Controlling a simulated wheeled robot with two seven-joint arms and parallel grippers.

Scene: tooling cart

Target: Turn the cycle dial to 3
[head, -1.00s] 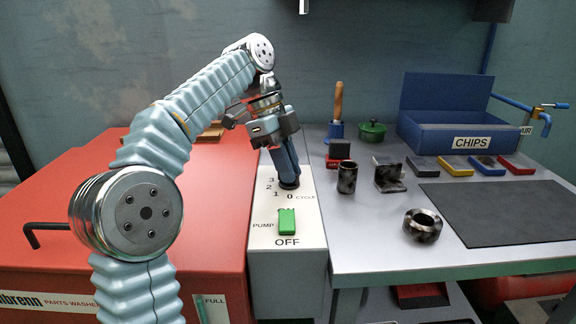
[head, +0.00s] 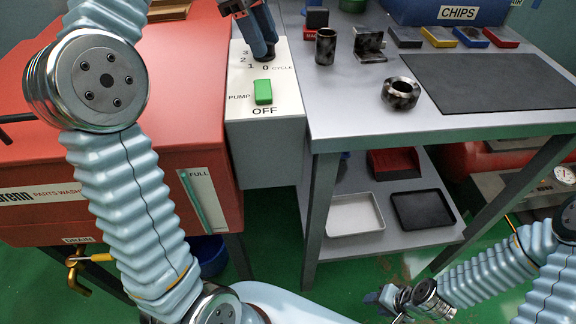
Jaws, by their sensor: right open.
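The cycle dial (head: 265,58) is a dark round knob on the white control panel (head: 287,95), largely hidden by my left gripper. The fingers hide where the dial points. My right gripper (head: 388,301) is open, low at the bottom right, in front of the cart and far from the dial.
A green pump switch (head: 263,91) sits just below the dial, above the word OFF. The red parts washer (head: 180,90) is at left. The grey cart top (head: 350,100) holds a dark ring (head: 400,93), a cylinder (head: 326,46) and a black mat (head: 490,85).

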